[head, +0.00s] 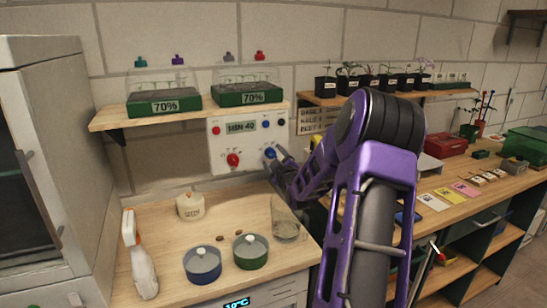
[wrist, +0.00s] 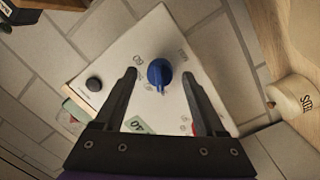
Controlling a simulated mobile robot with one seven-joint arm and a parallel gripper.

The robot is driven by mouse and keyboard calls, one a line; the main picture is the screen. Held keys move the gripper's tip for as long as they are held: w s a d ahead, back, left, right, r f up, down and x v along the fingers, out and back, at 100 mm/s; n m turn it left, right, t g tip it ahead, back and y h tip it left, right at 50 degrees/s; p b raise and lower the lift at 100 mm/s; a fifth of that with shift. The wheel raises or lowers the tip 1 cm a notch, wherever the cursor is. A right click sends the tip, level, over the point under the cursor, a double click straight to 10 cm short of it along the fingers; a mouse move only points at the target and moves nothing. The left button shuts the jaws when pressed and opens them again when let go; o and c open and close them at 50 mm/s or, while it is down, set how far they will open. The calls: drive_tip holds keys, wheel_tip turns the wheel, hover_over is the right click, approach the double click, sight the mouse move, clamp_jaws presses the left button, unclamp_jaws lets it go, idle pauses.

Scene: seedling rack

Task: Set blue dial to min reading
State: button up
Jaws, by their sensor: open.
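The blue dial (head: 270,153) sits on the lower right of a white wall panel (head: 217,157). In the wrist view the blue dial (wrist: 159,73) has a pointer ridge aimed toward the bottom of the picture. My gripper (wrist: 161,80) is open, with one dark finger on each side of the dial and visible gaps between. In the head view my gripper (head: 279,155) is at the panel's right edge, close to the dial. The panel's display (head: 241,126) seems to read "MIN 40", small and hard to read. It is partly visible in the wrist view.
A red dial (head: 233,160) is left of the blue one, with small red and blue buttons above. A shelf (head: 120,118) with green seedling trays is over the panel. Below, the bench holds a spray bottle (head: 139,258), a labelled pot, two round lidded containers and a clear beaker (head: 286,222).

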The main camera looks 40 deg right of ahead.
drive_tip(key=shift+w, duration=0.1)
clamp_jaws()
idle(0.4)
drive_tip(key=m+b, duration=0.1)
drive_tip(key=m, duration=0.2)
drive_tip(key=shift+m+b, duration=0.4)
drive_tip(key=shift+m, duration=1.9)
drive_tip(key=shift+y, duration=0.4)
unclamp_jaws()
